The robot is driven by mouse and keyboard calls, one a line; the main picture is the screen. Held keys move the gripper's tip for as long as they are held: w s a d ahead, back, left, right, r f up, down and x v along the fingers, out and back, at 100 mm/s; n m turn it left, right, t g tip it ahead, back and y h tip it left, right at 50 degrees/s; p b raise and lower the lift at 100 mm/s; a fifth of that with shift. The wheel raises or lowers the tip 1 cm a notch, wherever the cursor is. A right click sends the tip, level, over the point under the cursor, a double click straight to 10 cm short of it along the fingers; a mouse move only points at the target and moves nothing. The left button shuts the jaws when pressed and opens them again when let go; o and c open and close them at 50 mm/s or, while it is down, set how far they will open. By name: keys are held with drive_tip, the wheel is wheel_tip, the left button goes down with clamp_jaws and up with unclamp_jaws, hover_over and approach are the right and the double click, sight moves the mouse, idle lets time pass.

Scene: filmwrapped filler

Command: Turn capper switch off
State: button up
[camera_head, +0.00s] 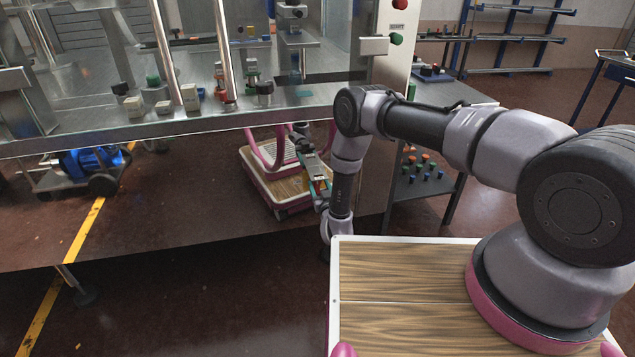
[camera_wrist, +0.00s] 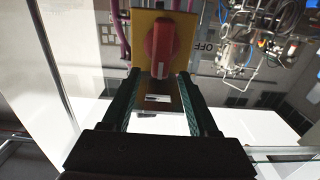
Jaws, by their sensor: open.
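The capper switch is a red rotary knob (camera_wrist: 162,45) on a yellow plate, in the upper middle of the wrist view. Its raised handle runs nearly up and down in that picture. My gripper (camera_wrist: 161,84) is open, with one dark finger at each side of the lower part of the plate. Nothing is seen clamped between the fingers, and contact with the knob cannot be told. In the head view my wrist hangs low before the machine's steel front panel, where the switch is too small to make out.
The machine's steel ledge (camera_head: 200,122) runs above the panel and carries several small buttons. The polished panel (camera_head: 200,210) mirrors parts of my body. A side table (camera_head: 455,95) with coloured parts stands behind my arm. Dark open floor (camera_head: 200,315) lies in front.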

drive_tip(key=shift+x, duration=1.3)
clamp_jaws()
